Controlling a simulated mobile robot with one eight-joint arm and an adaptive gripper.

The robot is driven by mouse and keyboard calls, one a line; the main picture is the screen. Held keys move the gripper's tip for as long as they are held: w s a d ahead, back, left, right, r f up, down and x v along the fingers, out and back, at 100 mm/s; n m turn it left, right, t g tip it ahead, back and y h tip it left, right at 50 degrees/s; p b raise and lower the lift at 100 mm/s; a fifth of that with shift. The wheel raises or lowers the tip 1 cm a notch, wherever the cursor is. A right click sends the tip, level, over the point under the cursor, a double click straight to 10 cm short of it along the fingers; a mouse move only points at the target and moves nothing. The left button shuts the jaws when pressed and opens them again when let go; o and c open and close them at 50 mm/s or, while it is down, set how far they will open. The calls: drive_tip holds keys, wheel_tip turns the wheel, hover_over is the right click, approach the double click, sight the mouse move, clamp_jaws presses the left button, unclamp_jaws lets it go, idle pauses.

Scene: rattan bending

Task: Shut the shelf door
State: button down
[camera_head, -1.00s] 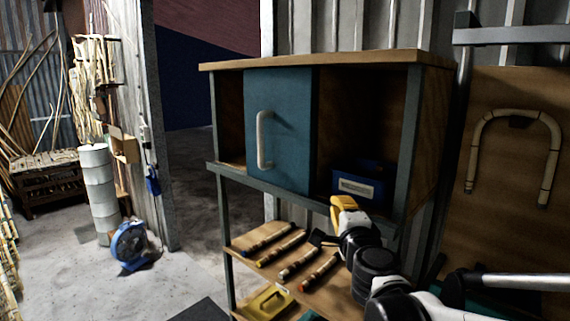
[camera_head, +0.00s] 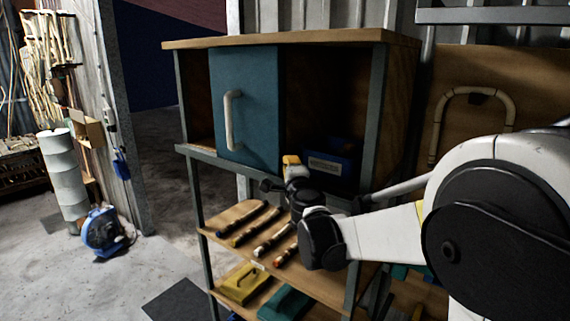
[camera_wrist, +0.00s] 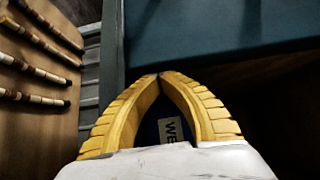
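The shelf door is a teal panel (camera_head: 246,105) with a pale vertical handle (camera_head: 231,121). It stands left of the middle of the cabinet front, with an open gap on each side, the wider one at right. My gripper (camera_head: 291,160) is in front of the cabinet's lower rail, right of and below the handle, apart from it. In the wrist view its yellow fingers (camera_wrist: 159,77) meet at the tips with nothing held. A teal surface (camera_wrist: 220,35), probably the door, lies beyond them. A blue box (camera_head: 331,163) sits in the right opening; its label shows between the fingers.
A yellow case (camera_head: 243,284) and a teal case (camera_head: 284,303) lie below. A blue fan (camera_head: 103,231) stands on the floor at left. The floor left of the cabinet is mostly clear.

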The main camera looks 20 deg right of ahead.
sight(227, 149)
drive_tip(key=shift+w+a, duration=0.1)
drive_tip(key=shift+w, duration=0.05)
drive_tip(key=w+a+b, duration=0.1)
drive_tip(key=w+a, duration=0.4)
drive_tip(key=w, duration=0.1)
drive_tip(key=w+a+b, duration=0.1)
drive_tip(key=w+a, duration=0.4)
drive_tip(key=w, duration=0.2)
drive_tip(key=w+a+b, duration=0.1)
drive_tip(key=w+a, duration=0.3)
drive_tip(key=w, duration=0.3)
drive_tip(key=shift+w+a, duration=0.2)
drive_tip(key=shift+a, duration=0.2)
